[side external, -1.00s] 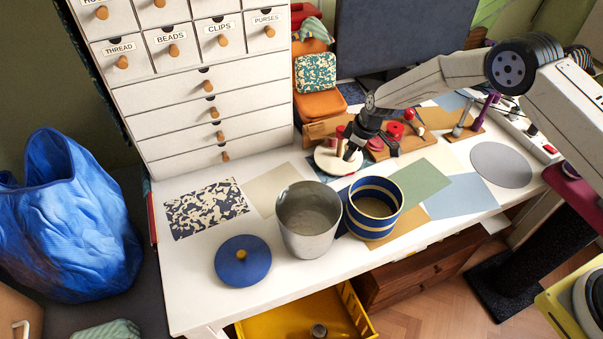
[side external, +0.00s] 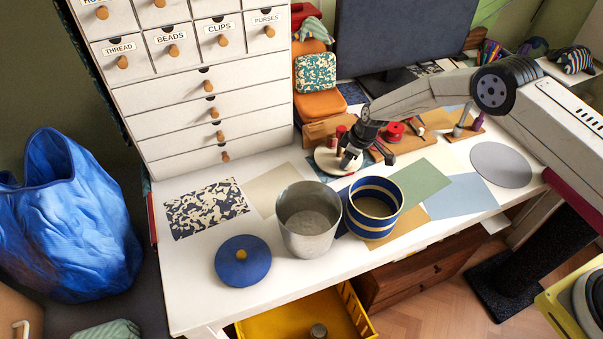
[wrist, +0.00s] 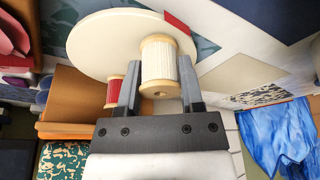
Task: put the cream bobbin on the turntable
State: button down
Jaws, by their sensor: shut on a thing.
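The cream bobbin (wrist: 159,65), wound with pale thread on a wooden spool, is between the two fingers of my gripper (wrist: 157,85) in the wrist view. My gripper is shut on it. The turntable (wrist: 92,42) is a round cream disc behind the bobbin, with a red patch at its rim. It also shows in the side view (side external: 325,163), where my gripper (side external: 350,160) is low over its right part. I cannot tell whether the bobbin touches the disc. A red bobbin (wrist: 115,85) stands on the turntable beside my gripper.
A wooden board with a red spool (side external: 395,131) lies right of my gripper. A metal pot (side external: 309,240) and a blue striped tin (side external: 374,221) stand in front. The drawer cabinet (side external: 215,90) rises at the left. A green sheet (side external: 420,184) lies flat at the right.

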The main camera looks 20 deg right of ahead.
jog(key=shift+f, duration=0.15)
jog(key=shift+c, duration=1.2)
grip_release()
jog(key=v, duration=1.2)
jog(key=shift+s+r, duration=0.1)
jog(key=shift+r, duration=0.15)
